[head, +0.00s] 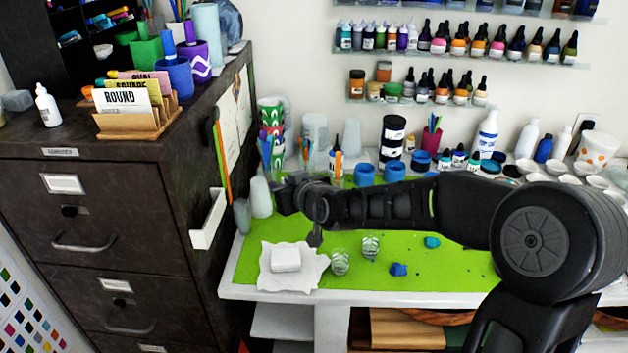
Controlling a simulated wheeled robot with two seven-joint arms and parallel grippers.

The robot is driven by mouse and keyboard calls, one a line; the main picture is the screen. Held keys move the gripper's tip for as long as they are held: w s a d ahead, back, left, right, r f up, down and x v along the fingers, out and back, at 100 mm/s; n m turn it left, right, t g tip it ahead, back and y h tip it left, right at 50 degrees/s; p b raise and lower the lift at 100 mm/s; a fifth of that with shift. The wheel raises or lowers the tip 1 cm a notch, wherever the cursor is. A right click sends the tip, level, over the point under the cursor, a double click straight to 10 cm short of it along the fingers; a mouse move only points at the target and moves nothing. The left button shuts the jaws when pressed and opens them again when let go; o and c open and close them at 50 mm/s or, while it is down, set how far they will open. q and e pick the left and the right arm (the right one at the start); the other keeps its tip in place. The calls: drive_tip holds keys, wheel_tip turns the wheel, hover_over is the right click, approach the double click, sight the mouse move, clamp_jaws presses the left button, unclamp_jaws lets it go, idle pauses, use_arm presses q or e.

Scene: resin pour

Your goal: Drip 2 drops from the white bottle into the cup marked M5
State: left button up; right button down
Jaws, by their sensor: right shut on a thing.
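My right gripper (284,198) reaches in from the right over the back left of the green mat, its jaws pointing left. It is shut on what looks like the white bottle (260,198), a pale rounded shape at the jaws. The jaws' contact and the bottle's nozzle cannot be made out. Two small clear cups with dark markings stand on the mat: a nearer one (340,262) and one behind it to the right (370,247). Their markings are too small to read, so I cannot tell which is M5. The gripper is left of and behind both cups. My left gripper is not in view.
A white block (286,260) lies on a crumpled white sheet (266,278) left of the cups. Blue lumps (398,269) lie to the right on the green mat (455,270). A dark cabinet (130,210) borders the left. Bottles and jars crowd the back.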

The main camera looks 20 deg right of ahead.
drive_tip(key=s+a+f, duration=0.3)
drive_tip(key=a+f, duration=0.1)
drive_tip(key=a, duration=0.4)
drive_tip(key=s+a+f+m+h, duration=0.1)
drive_tip(key=s+a+f, duration=0.3)
drive_tip(key=a, duration=0.5)
drive_tip(key=shift+s+f, duration=0.3)
drive_tip(key=shift+f, duration=0.2)
